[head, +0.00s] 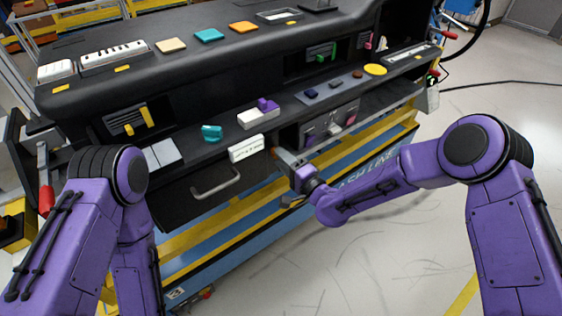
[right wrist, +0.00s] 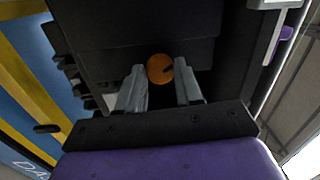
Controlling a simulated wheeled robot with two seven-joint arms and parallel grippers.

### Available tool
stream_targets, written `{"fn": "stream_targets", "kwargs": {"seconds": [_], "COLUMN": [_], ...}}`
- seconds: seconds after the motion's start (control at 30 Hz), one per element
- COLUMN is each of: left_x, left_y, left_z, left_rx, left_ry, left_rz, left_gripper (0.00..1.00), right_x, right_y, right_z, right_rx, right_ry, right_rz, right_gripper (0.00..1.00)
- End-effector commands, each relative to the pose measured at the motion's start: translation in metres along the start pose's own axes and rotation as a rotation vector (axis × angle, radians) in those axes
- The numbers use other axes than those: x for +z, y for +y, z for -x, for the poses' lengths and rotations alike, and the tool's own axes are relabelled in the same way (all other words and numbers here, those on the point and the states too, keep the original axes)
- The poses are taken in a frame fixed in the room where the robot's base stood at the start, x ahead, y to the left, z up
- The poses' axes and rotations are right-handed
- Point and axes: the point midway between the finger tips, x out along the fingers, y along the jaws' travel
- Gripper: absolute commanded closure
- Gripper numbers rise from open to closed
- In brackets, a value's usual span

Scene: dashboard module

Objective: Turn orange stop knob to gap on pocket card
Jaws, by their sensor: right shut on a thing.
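The orange stop knob (right wrist: 160,68) is round, with a dark mark toward its right side in the right wrist view. In the head view only a small orange sliver shows beside my right gripper (head: 281,155). The two grey fingers of my right gripper (right wrist: 160,84) stand on either side of the knob and are shut on it. A white card (head: 248,148) with small dark marks stands just left of the knob, above the drawer handle. Its marks are too small to read. My left arm is at the left, but its gripper is not in view.
A grey drawer handle (head: 216,182) sticks out below left of the card. A purple and white block (head: 260,113) and a teal knob (head: 211,132) are on the ledge above. A grey panel with levers (head: 330,124) is to the right. The floor at right is clear.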

Motion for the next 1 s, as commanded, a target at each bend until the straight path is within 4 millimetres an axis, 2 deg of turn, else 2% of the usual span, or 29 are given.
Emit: {"fn": "stream_targets", "kwargs": {"seconds": [0.47, 0.5, 0.57, 0.6, 0.87, 1.0], "left_x": [0.001, 0.001, 0.001, 0.001, 0.001, 0.003], "left_y": [0.0, 0.0, 0.0, 0.0, 0.0, 0.001], "left_z": [-0.001, -0.001, -0.001, -0.001, -0.001, -0.006], "left_rx": [0.0, 0.0, 0.0, 0.0, 0.0, 0.0], "left_ry": [0.0, 0.0, 0.0, 0.0, 0.0, 0.0], "left_rz": [0.0, 0.0, 0.0, 0.0, 0.0, 0.0], "left_gripper": [1.0, 1.0, 1.0, 1.0, 1.0, 1.0], "right_x": [0.001, 0.001, 0.001, 0.001, 0.001, 0.0], "right_y": [0.003, 0.003, 0.003, 0.003, 0.002, 0.003], "right_z": [0.002, 0.002, 0.002, 0.001, 0.001, 0.018], "right_rx": [0.007, 0.007, 0.006, 0.006, 0.003, 0.003], "right_ry": [0.0, 0.0, 0.0, 0.0, -0.001, 0.001], "right_rz": [-0.02, -0.02, -0.02, -0.02, -0.019, -0.019], "right_gripper": [0.95, 0.62, 0.42, 0.39, 0.39, 0.39]}}
